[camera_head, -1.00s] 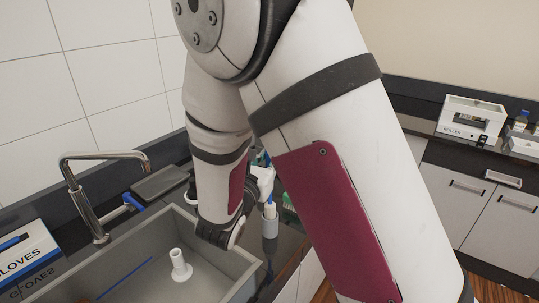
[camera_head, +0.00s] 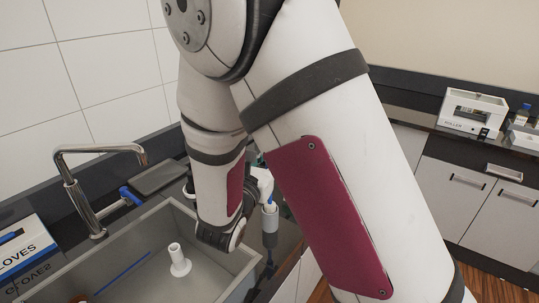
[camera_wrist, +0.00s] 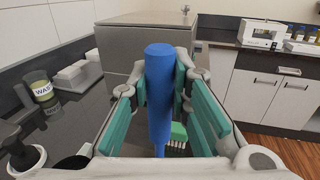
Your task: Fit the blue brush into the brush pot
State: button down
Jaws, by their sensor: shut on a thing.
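The blue brush shows in the wrist view as a thick upright blue handle (camera_wrist: 159,98) between my gripper's teal pads. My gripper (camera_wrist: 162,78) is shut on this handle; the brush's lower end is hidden. A green brush head (camera_wrist: 178,134) with pale bristles shows just behind and right of the handle. In the head view my forearm hides most of my gripper (camera_head: 259,186) beside the sink's right edge.
A tap (camera_head: 75,190) and glove box (camera_head: 25,250) are at the left. A labelled jar (camera_wrist: 41,88) and white boxes stand left of my gripper in the wrist view.

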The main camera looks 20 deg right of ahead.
jog(key=shift+f+b, duration=0.45)
jog(key=shift+f, duration=0.4)
jog(key=c, duration=1.4)
grip_release()
jog(key=v, duration=1.2)
